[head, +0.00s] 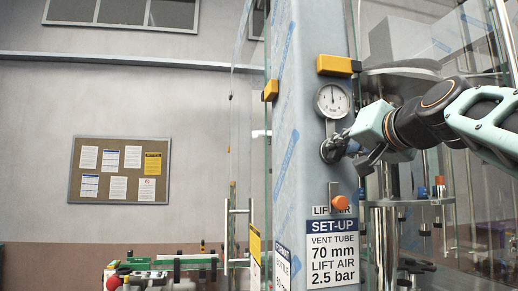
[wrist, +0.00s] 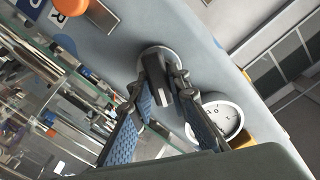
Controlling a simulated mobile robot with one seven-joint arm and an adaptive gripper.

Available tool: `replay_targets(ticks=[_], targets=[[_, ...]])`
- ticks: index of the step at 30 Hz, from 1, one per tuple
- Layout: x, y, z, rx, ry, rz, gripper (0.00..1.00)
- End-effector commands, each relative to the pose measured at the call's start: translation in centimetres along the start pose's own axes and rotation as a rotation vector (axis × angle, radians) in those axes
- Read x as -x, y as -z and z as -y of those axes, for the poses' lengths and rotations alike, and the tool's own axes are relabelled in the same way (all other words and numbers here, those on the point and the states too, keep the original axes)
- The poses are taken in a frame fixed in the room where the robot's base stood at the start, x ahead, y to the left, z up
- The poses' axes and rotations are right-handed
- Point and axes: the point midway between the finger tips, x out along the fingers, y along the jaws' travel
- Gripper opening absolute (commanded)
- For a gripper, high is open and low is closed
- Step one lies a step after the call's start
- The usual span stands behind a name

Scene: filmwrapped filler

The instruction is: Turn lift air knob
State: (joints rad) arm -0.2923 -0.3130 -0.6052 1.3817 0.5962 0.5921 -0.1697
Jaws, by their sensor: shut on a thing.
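The lift air knob (wrist: 158,70) is a dark knob on a round pale base, fixed to the grey column just below the gauge. My gripper (wrist: 160,90) has a finger on each side of it and is shut on it. In the head view my gripper (head: 345,147) reaches in from the right and mostly hides the knob. The round white pressure gauge (head: 332,100) sits directly above, its needle pointing about straight up; it also shows in the wrist view (wrist: 218,118), partly behind a finger.
An orange knob (head: 340,203) is below, above a set-up sign (head: 332,248) reading vent tube 70 mm, lift air 2.5 bar. A yellow block (head: 338,65) juts out above the gauge. Clear panels and metal machine parts crowd the right. A notice board (head: 120,170) hangs far left.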

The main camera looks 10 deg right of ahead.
Motion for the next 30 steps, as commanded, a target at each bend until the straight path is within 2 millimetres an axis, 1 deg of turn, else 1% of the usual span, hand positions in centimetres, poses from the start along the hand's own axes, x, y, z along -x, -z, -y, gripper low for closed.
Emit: replay_targets(ticks=[10,11,15,16,25,28,30], targets=[[0.0,0.0,0.0,-0.003,0.000,0.001,0.00],[0.0,0.0,0.0,-0.003,0.000,0.001,0.17],[0.0,0.0,0.0,-0.002,0.000,0.001,0.32],[0.0,0.0,0.0,-0.002,0.000,0.001,0.33],[0.2,0.0,0.0,-0.002,0.000,0.000,0.33],[1.0,0.1,-0.1,-0.004,0.000,-0.002,0.33],[2.0,0.1,-0.1,-0.005,0.000,-0.002,0.33]])
